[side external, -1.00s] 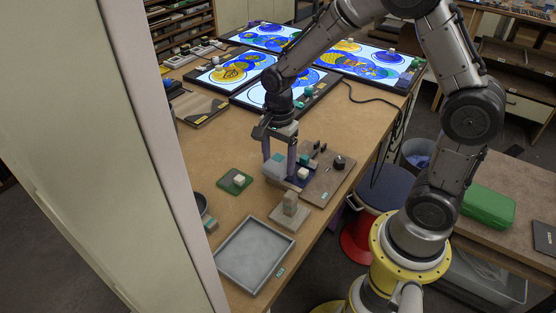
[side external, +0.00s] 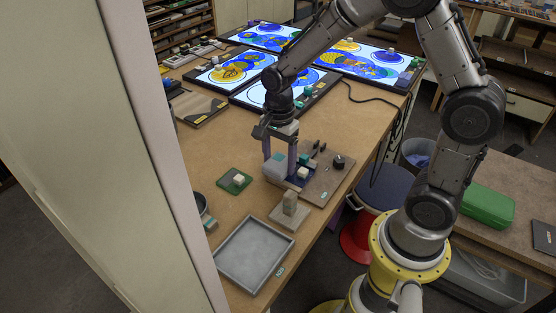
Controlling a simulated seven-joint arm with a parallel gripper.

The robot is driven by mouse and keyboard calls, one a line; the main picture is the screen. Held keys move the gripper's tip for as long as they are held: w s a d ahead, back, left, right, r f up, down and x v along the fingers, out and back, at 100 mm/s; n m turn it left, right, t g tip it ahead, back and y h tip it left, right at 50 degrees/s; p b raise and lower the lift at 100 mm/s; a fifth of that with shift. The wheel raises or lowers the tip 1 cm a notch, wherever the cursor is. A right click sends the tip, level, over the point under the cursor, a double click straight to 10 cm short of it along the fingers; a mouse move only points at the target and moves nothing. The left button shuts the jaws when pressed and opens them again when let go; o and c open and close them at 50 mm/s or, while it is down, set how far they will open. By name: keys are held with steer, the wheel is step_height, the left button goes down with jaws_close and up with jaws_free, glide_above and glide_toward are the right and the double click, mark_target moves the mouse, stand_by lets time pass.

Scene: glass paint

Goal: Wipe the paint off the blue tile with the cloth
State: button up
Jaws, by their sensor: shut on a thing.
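My gripper (side external: 280,168) points straight down over the near part of the bench, with its purple fingers around a pale grey-blue piece that looks like the cloth (side external: 274,170). The cloth is low, at or just above the dark blue tile (side external: 294,186), which shows at its right and front edge. A small whitish block (side external: 303,173) is beside the right finger, over the blue tile. The cloth and fingers hide much of the tile, so I cannot tell how much paint is on it.
A brown board (side external: 326,184) with dark knobs lies just right. A green tile (side external: 228,187) with a pale block is at left. A beige tile (side external: 279,219) with an upright block and a grey tray (side external: 254,256) are in front. Lit glass panels (side external: 262,97) stand behind.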

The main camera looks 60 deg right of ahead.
steer(key=shift+r, duration=2.55)
steer(key=shift+f, duration=0.1)
steer(key=shift+a+f, duration=0.25)
steer(key=shift+f, duration=0.4)
steer(key=shift+a+f, duration=0.3)
steer(key=shift+f, duration=0.4)
steer(key=shift+a+f, duration=0.25)
steer(key=shift+f, duration=0.4)
steer(key=shift+f, duration=0.25)
steer(key=shift+f, duration=0.25)
